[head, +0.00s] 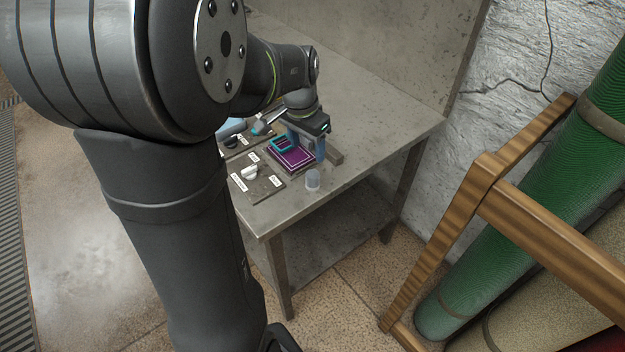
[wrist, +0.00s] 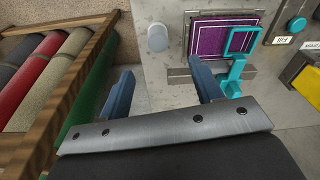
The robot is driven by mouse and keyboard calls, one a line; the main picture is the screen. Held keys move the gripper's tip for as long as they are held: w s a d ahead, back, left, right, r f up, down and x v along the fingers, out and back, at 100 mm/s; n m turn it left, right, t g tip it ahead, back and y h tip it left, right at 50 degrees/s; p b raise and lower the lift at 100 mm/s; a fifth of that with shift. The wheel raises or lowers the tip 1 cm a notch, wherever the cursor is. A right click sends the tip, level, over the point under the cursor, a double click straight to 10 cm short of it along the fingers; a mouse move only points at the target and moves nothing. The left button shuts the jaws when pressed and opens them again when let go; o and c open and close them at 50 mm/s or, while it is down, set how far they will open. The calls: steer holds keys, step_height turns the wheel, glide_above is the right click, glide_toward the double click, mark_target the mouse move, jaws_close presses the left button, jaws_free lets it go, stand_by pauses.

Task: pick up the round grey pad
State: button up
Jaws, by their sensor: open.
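A small, round, light grey piece (head: 312,180), which looks like the pad, stands on the table near its front edge, right of a purple rug sample. In the wrist view the same grey piece (wrist: 158,38) is at the top centre, beyond the fingertips and between their lines. My gripper (wrist: 163,82) is open, with two blue fingers apart and nothing between them. In the head view my gripper (head: 306,148) is over the table behind the grey piece, by the rug sample, apart from the grey piece. My arm hides part of the table's left side.
A panel with a white knob (head: 249,172) and labels is left of the grey piece. A wooden rack (head: 440,240) with rolled rugs stands right, off the table. The table's right end is clear.

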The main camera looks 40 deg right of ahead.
mark_target(312, 173)
steer(key=f, duration=0.4)
steer(key=d+f, duration=0.1)
steer(key=f, duration=0.2)
steer(key=shift+d+f, duration=0.15)
steer(key=shift+f, duration=1.15)
steer(key=shift+d+f, duration=0.15)
steer(key=shift+f, duration=1.15)
steer(key=shift+c, duration=0.2)
steer(key=c, duration=1.1)
